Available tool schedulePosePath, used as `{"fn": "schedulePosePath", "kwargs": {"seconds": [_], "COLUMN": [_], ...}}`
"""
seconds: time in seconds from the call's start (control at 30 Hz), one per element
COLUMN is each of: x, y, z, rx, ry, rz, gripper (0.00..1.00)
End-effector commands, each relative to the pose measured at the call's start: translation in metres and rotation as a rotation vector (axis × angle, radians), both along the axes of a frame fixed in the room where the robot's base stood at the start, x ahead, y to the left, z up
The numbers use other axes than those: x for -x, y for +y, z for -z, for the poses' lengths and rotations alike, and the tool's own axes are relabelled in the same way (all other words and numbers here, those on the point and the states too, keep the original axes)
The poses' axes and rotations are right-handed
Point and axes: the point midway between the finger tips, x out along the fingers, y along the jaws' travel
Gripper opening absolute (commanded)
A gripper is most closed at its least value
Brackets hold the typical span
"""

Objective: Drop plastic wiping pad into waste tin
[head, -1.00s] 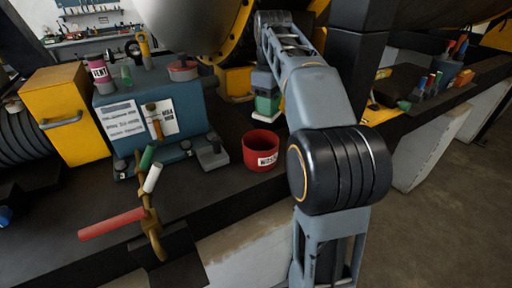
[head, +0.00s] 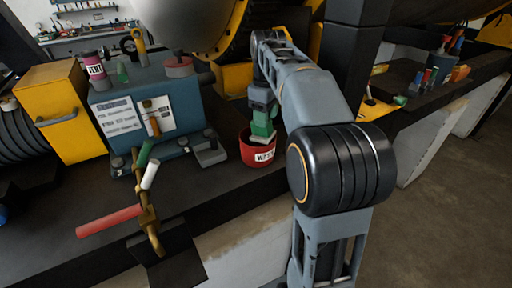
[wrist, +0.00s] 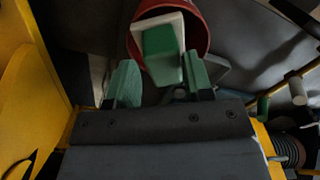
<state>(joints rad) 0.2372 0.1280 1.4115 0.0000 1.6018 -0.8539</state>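The plastic wiping pad (head: 263,130), a green block on a white base, is tilted in the mouth of the red waste tin (head: 258,155). In the wrist view, the pad (wrist: 160,52) lies just beyond and between my fingertips, over the red rim of the tin (wrist: 202,28). My gripper (wrist: 161,82) has its two green fingers apart, with a dark gap visible beside the pad on the left. In the head view my gripper (head: 262,108) is right above the tin, partly merged with the pad. The pad's lower part is hidden by the tin wall.
A blue-grey box (head: 150,115) with labels stands left of the tin, with a yellow cabinet (head: 62,110) farther left. A dark post (head: 343,70) stands behind my arm.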

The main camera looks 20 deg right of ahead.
Motion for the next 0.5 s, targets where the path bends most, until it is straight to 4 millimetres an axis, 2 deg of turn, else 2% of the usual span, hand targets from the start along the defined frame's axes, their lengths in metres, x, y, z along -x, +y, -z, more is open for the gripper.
{"fn": "schedulePosePath", "kwargs": {"seconds": [0.03, 0.2, 0.5], "x": [0.0000, 0.0001, -0.0002], "y": [0.0000, -0.0001, -0.0001], "z": [-0.0001, -0.0001, -0.0031], "rx": [0.000, 0.000, 0.000], "ry": [0.000, 0.000, 0.000], "rz": [0.000, 0.000, 0.000], "gripper": [0.51, 0.68, 0.68]}}
